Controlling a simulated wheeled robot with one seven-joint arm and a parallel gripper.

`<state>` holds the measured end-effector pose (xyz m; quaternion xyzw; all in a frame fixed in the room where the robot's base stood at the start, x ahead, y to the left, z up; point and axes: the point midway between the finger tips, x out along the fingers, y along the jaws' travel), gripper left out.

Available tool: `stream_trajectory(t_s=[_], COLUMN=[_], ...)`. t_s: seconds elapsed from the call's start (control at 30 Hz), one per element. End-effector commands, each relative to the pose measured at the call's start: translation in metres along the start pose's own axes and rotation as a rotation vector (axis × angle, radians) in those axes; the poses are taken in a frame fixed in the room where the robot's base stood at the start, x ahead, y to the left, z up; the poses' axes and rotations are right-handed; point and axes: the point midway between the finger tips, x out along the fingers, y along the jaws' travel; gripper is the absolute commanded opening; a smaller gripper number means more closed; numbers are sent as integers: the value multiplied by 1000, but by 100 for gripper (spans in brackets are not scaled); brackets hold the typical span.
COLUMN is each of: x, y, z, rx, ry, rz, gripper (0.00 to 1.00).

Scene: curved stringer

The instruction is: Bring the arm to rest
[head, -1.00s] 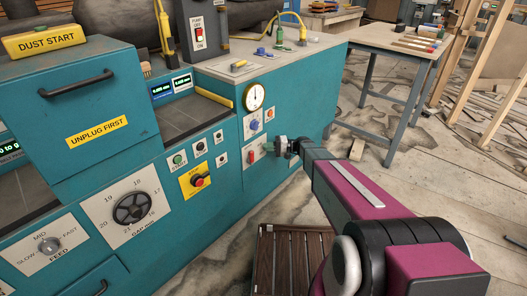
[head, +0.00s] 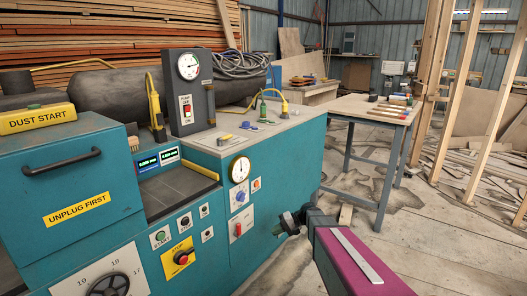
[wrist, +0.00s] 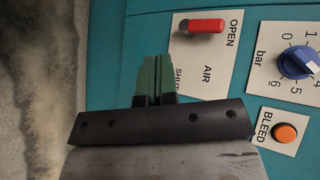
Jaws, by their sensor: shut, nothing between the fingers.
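My gripper (head: 279,231) is at the end of my magenta and dark arm, just right of the teal machine's front panel in the head view. Its green fingers (wrist: 154,75) are together and empty in the wrist view. The red air lever (wrist: 200,26) lies beside the word OPEN on its white plate, ahead of the fingertips and to their right. It also shows in the head view (head: 238,229), to the left of my gripper. The fingertips overlap the plate's edge in the wrist view; they look apart from the lever.
The teal machine (head: 262,177) fills the left, with a pressure gauge (head: 239,169), a blue bar knob (wrist: 297,62) and an orange bleed button (wrist: 285,132). A workbench (head: 370,109) stands behind at right.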

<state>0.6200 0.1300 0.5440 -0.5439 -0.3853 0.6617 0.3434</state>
Motion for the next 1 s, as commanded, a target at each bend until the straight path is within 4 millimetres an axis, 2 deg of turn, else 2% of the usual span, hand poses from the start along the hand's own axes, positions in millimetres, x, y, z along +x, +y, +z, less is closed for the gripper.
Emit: stream_trajectory(t_s=[0.03,0.2,0.4,0.5,0.7,1.0], x=[-2,-18,-56,-75,-99,-103], y=[1,19,34,38,39,40], z=[24,74,127,145,161,161], rx=[17,66,83,78,61,59], ry=[1,26,92,130,176,183], rz=[88,407,767,908,1065,1087], gripper=[0,0,0,0,0,0])
